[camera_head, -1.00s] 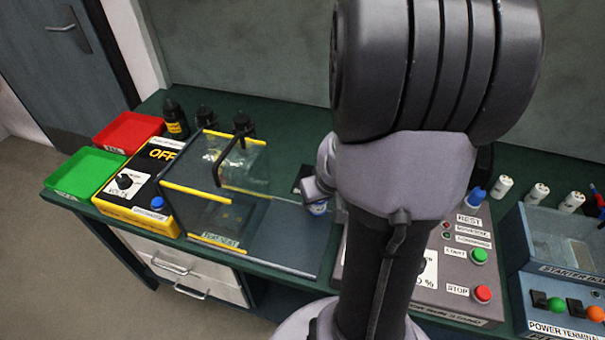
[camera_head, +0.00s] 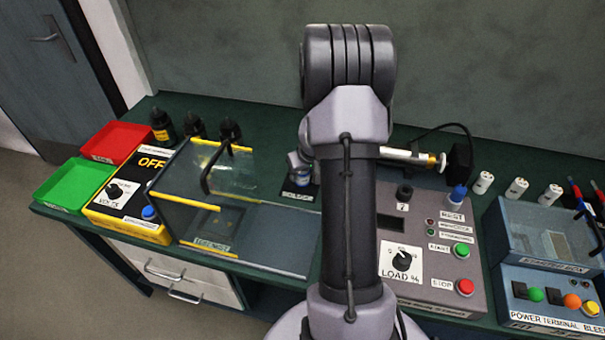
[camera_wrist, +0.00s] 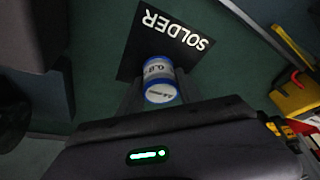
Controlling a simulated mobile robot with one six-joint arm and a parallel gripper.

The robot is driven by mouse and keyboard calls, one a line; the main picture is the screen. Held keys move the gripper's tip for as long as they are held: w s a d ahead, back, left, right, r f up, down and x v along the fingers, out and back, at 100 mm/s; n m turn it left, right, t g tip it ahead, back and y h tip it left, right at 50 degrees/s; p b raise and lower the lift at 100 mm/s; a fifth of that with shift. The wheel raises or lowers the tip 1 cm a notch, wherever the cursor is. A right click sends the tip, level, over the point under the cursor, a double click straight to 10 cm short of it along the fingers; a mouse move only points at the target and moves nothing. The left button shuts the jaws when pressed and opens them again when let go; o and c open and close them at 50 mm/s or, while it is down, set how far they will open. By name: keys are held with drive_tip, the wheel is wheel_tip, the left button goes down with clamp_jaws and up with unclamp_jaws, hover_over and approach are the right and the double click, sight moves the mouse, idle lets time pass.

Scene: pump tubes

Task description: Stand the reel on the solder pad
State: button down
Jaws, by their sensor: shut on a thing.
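The reel is a small white cylinder with blue rims; it shows in the wrist view (camera_wrist: 160,82) between my two fingers. My gripper (camera_wrist: 160,88) is shut on it. In the head view the reel (camera_head: 296,160) shows just left of my arm, which hides most of the gripper. The solder pad is a black square with white SOLDER lettering; it lies on the green bench in the wrist view (camera_wrist: 146,42) and in the head view (camera_head: 287,189). The reel appears at or over the pad; I cannot tell whether it touches it.
A clear guard box with yellow edges (camera_head: 168,205) stands left of the pad. A grey control panel (camera_head: 440,225) with knobs and buttons is right of my arm. Dark bottles (camera_head: 162,127), red (camera_head: 120,141) and green (camera_head: 75,184) trays stand further left.

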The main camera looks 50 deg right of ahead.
drive_tip(key=shift+f, duration=0.15)
drive_tip(key=c, duration=0.8)
unclamp_jaws()
drive_tip(key=shift+r, duration=0.3)
drive_tip(key=p+v, duration=0.4)
drive_tip(key=v, duration=0.8)
drive_tip(key=shift+f, duration=0.15)
